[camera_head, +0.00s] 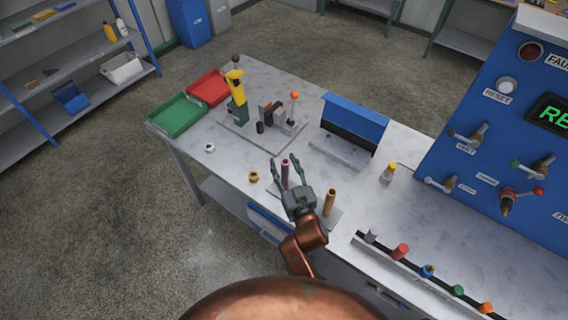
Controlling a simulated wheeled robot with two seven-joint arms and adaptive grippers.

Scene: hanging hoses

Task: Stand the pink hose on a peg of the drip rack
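My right gripper (286,160) is open over the front part of the table, its two fingers spread and pointing away from me. A dark pink upright tube (285,172), which looks like the pink hose, shows between the fingers with a gap on both sides. Its lower end is hidden behind the gripper, so I cannot tell what it stands on. A brownish-gold upright tube (329,203) stands just right of the gripper on a pale plate (332,218), possibly part of the drip rack. No bare peg is clearly visible. My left gripper is not in view.
A rail (385,249) with several coloured caps lies at the front right. A blue-topped holder (354,122), a small yellow-capped bottle (388,173), a fixture plate (262,135) and red (208,88) and green (178,116) trays stand farther back. A blue control panel (505,150) rises at right.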

